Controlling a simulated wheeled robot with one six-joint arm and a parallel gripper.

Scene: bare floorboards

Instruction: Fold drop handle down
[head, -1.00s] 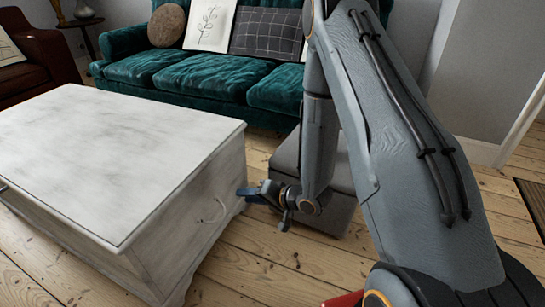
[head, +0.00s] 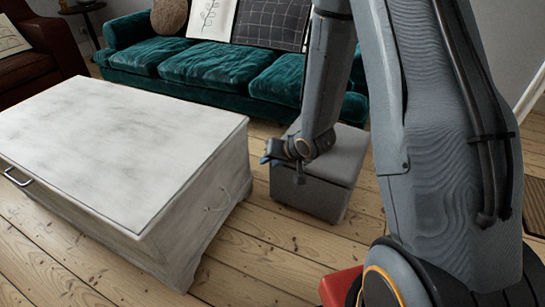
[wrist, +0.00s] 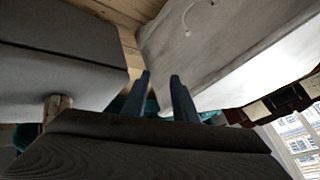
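A grey upholstered stool (head: 325,175) stands just behind and below my gripper. A teal sofa (head: 230,70) is at the back. Another metal handle (head: 18,178) is on the chest's front. Bare floorboards (head: 270,250) lie to the chest's right.

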